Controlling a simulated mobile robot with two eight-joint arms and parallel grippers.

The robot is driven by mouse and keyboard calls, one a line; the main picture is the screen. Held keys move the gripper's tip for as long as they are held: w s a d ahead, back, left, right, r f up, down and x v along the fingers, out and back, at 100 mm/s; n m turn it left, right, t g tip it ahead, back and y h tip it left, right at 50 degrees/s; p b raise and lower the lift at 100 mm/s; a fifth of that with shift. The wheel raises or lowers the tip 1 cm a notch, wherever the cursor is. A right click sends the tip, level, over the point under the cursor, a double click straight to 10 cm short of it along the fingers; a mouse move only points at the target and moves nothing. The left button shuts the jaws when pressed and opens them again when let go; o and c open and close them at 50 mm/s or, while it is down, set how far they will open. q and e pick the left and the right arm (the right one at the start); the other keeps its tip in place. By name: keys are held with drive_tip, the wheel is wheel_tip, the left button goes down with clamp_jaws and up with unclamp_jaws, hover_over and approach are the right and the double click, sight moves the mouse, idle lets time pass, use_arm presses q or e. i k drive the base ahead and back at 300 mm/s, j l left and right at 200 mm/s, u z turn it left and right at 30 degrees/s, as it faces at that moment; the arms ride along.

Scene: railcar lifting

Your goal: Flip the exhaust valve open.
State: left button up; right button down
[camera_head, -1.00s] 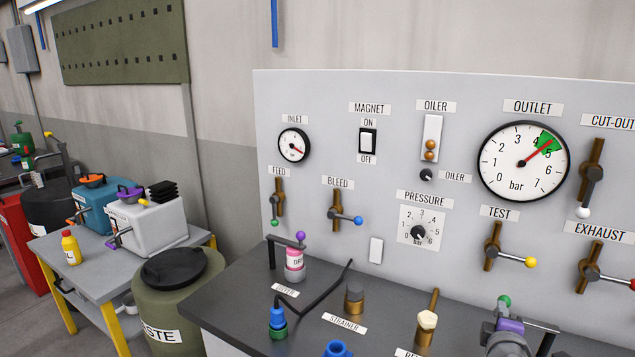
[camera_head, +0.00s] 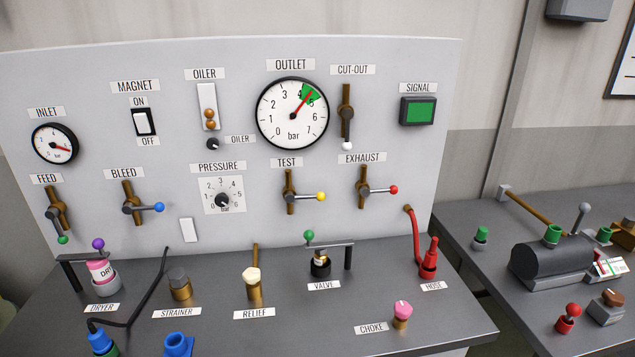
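The exhaust valve (camera_head: 364,187) is on the right part of the grey upright panel, under the EXHAUST label (camera_head: 362,158). It has a vertical brass pipe and a lever that points right, about horizontal, across the pipe, with a red knob (camera_head: 394,189) at its end. Left of it is the similar test valve (camera_head: 289,194) with a yellow knob, its lever also pointing right. The cut-out valve (camera_head: 347,115) above has its lever hanging down along its pipe, with a white knob. Neither of my grippers is in view.
The dark bench (camera_head: 210,330) in front of the panel bears a dryer (camera_head: 102,276), strainer (camera_head: 180,285), relief (camera_head: 253,285), valve (camera_head: 320,264), choke (camera_head: 401,316) and red hose (camera_head: 428,262). A second bench with a black tank (camera_head: 550,265) stands at the right.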

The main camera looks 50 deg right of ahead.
sight(364, 192)
drive_tip(key=z, duration=2.05)
